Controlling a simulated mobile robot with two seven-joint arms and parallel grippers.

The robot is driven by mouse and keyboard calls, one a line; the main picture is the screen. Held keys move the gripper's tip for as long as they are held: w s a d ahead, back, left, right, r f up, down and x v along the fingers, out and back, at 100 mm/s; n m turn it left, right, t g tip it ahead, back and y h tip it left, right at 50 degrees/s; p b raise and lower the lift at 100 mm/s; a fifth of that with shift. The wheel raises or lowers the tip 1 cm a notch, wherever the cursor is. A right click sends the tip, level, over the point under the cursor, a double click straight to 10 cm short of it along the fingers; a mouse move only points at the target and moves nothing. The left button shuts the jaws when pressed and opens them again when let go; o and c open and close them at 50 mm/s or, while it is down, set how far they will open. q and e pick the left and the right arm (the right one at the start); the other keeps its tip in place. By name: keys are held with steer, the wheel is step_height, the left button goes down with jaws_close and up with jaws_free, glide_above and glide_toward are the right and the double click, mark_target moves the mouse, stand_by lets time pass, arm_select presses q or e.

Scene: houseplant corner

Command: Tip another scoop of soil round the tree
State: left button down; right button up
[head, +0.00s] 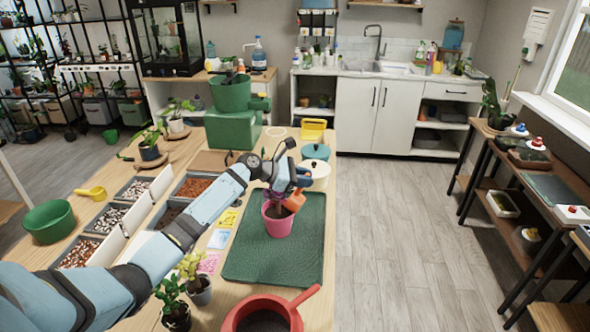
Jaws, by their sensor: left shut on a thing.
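My left gripper (290,184) is shut on an orange scoop (295,200) and holds it right at the rim of a pink pot (279,226). The scoop looks tilted over the pot; I cannot tell whether soil is in it. The pot stands upright on a dark green mat (258,262). A brown stem or soil shows inside the pot, but the tree is mostly hidden behind my gripper and wrist. A red pan (240,311) with dark soil in it is at the bottom edge. My right gripper is out of view.
Grey bins (136,188) of pebbles and soil line the table's left side. Two small potted plants (176,303) stand near the front, below my arm. Lidded pots (315,151) and a green machine (233,128) stand behind. The mat's right and front parts are clear.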

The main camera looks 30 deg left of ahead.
arm_select(q)
steer(key=d+f+m+g+y+p, duration=0.2)
steer(key=d+f+m+y+p, duration=0.2)
steer(key=d+f+y+p, duration=0.3)
steer(key=w+f+y+p, duration=0.1)
steer(key=f+y+p, duration=0.1)
steer(key=y, duration=0.1)
steer(key=shift+d+g+y, duration=0.15)
steer(key=shift+g+y, duration=0.15)
steer(key=shift+y, duration=0.1)
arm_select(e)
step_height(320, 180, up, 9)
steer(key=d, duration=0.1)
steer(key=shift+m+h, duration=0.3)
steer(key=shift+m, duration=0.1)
arm_select(q)
steer(key=shift+s, duration=0.1)
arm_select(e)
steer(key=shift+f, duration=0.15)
